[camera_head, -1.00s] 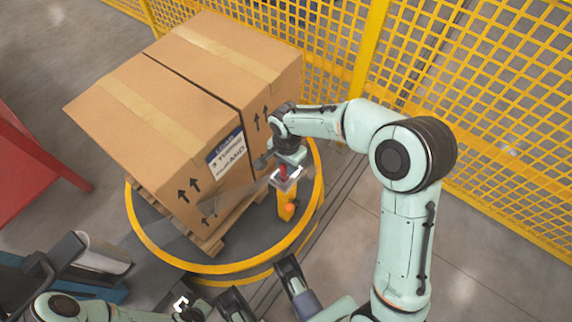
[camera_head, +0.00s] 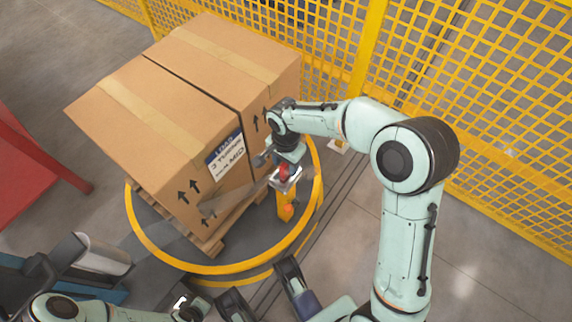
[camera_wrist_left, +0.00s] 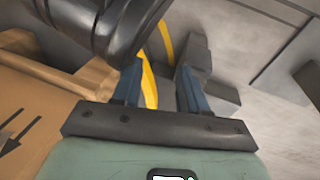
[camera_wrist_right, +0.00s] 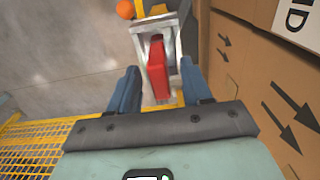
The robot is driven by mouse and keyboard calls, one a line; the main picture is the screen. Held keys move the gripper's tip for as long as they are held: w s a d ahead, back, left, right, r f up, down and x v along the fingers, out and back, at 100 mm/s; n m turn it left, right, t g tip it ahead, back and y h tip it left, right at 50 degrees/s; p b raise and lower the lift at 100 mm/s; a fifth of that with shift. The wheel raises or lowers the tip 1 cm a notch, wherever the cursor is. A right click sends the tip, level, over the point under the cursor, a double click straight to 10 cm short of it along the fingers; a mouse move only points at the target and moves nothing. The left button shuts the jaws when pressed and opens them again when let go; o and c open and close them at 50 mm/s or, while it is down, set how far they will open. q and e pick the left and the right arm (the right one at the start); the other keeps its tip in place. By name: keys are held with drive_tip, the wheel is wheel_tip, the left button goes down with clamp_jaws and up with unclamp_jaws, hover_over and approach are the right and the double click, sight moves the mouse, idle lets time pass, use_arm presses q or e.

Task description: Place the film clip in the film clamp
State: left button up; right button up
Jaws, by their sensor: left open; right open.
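The red film clip (camera_wrist_right: 157,70) stands inside the pale metal frame of the film clamp (camera_wrist_right: 172,24) in the right wrist view. How deep it sits I cannot tell. In the head view the clamp (camera_head: 287,184) tops a short yellow post beside the pallet, with the red clip (camera_head: 284,172) partly covered by my right gripper (camera_head: 288,160). The right gripper (camera_wrist_right: 158,76) is open, its blue fingers spread on either side of the clip with gaps. My left gripper (camera_wrist_left: 160,76) is open and empty; in the head view it is low at the left (camera_head: 188,306).
Large cardboard boxes (camera_head: 150,110) stand on a wooden pallet (camera_head: 212,244) on a yellow-rimmed turntable (camera_head: 240,268). A faint film strip stretches across toward the clamp. A yellow mesh fence (camera_head: 510,130) closes the back right. A red structure (camera_head: 30,165) stands left.

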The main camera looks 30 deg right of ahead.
wheel_tip(320, 180, up, 4)
drive_tip(key=shift+r+p, duration=0.25)
drive_tip(key=shift+p, duration=0.3)
wheel_tip(320, 180, up, 6)
drive_tip(key=shift+f+p, duration=0.1)
drive_tip(key=shift+p, duration=0.65)
use_arm(q)
drive_tip(key=r, duration=0.1)
drive_tip(key=d+r, duration=0.1)
drive_tip(key=r, duration=0.2)
drive_tip(key=shift+w+d+r, duration=0.1)
drive_tip(key=shift+d, duration=0.25)
use_arm(e)
drive_tip(key=shift+s, duration=0.1)
